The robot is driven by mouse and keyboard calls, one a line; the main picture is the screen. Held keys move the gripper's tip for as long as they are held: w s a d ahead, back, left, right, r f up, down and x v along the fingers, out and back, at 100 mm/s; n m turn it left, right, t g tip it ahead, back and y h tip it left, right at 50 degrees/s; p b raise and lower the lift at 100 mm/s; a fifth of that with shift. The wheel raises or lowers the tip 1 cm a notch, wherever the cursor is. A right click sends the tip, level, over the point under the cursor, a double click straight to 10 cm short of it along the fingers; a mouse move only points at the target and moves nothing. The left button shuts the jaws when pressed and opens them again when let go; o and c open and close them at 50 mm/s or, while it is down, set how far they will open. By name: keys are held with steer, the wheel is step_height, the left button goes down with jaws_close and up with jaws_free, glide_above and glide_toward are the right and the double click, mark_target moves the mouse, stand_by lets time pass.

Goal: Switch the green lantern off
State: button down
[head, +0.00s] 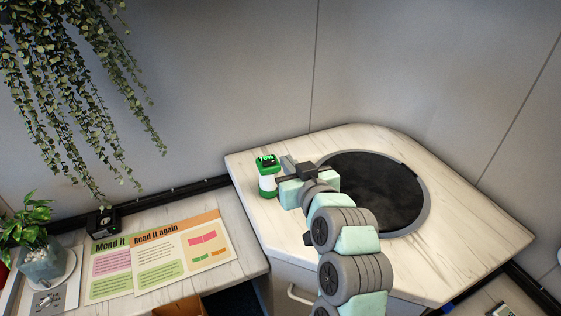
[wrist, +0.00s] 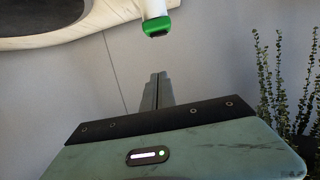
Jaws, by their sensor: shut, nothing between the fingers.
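The green lantern (head: 268,177) has a green top and base and a white middle. It stands upright on the corner counter (head: 262,214), near its left edge. In the wrist view the lantern's green top (wrist: 158,26), with a dark part on it, shows at the upper edge, beyond my fingertips. My gripper (head: 287,161) is just right of the lantern in the head view, close to its top. In the wrist view my gripper (wrist: 158,78) has its fingers together and empty, apart from the lantern. Whether the lantern is lit I cannot tell.
A round dark inset (head: 375,190) with a grey rim lies in the counter right of the lantern. A lower counter at left holds printed cards (head: 160,256), a small black box (head: 102,223) and a potted plant (head: 40,262). A trailing plant (head: 75,70) hangs at upper left.

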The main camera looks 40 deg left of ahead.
steer(key=p, duration=0.3)
glide_above(269, 162)
steer(key=d, duration=0.3)
step_height(269, 162, down, 2)
steer(key=f, duration=0.2)
steer(key=f+p, duration=0.1)
steer(key=f, duration=0.1)
steer(key=shift+s+a+f, duration=0.1)
steer(key=shift+a, duration=0.1)
